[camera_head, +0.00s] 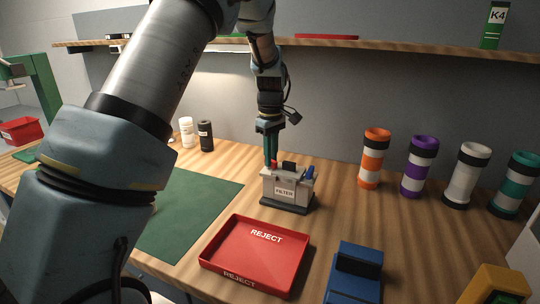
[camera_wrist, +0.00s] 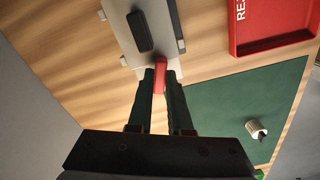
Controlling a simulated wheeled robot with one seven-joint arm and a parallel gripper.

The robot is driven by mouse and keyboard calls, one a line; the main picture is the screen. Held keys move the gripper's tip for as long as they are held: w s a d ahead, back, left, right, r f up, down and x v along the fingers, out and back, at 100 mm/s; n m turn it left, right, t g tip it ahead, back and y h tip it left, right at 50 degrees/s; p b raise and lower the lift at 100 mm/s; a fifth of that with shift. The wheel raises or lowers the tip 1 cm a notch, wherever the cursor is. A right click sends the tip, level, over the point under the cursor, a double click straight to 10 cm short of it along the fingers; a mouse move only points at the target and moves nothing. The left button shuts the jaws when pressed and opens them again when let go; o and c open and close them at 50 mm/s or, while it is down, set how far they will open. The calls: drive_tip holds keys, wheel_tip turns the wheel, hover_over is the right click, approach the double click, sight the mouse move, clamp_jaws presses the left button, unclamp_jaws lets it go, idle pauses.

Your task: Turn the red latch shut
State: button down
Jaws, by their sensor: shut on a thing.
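The filter box (camera_head: 284,194) is a pale box with a FILTER label on a dark base, standing on the bench. In the wrist view its pale top (camera_wrist: 122,22) shows with a dark handle (camera_wrist: 139,32). The red latch (camera_wrist: 160,75) is at the box's edge, between the fingertips of my gripper (camera_wrist: 161,82). My gripper is shut on the latch and comes down from above in the head view (camera_head: 270,160). In the head view the latch is mostly hidden behind the fingers. A small blue part (camera_head: 308,172) sits at the box's right end.
A red REJECT tray (camera_head: 208,262) lies in front of the box, with a blue block (camera_head: 355,275) right of it. Orange (camera_head: 372,160), purple, white and teal tubes stand at right. A green mat (camera_head: 190,215) lies left. A shelf (camera_head: 340,43) runs above.

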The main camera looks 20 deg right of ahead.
drive_tip(key=shift+w+d+n+p, duration=0.1)
drive_tip(key=shift+n+p, duration=0.2)
drive_tip(key=shift+n, duration=0.8)
drive_tip(key=shift+w+d+n+p, duration=0.1)
drive_tip(key=shift+n+p, duration=0.15)
drive_tip(key=shift+n, duration=0.85)
drive_tip(key=c, duration=0.8)
unclamp_jaws()
drive_tip(key=shift+c, duration=0.2)
wheel_tip(320, 180, up, 11)
drive_tip(key=b, duration=0.3)
drive_tip(key=shift+a+f, duration=0.1)
drive_tip(key=shift+f, duration=0.05)
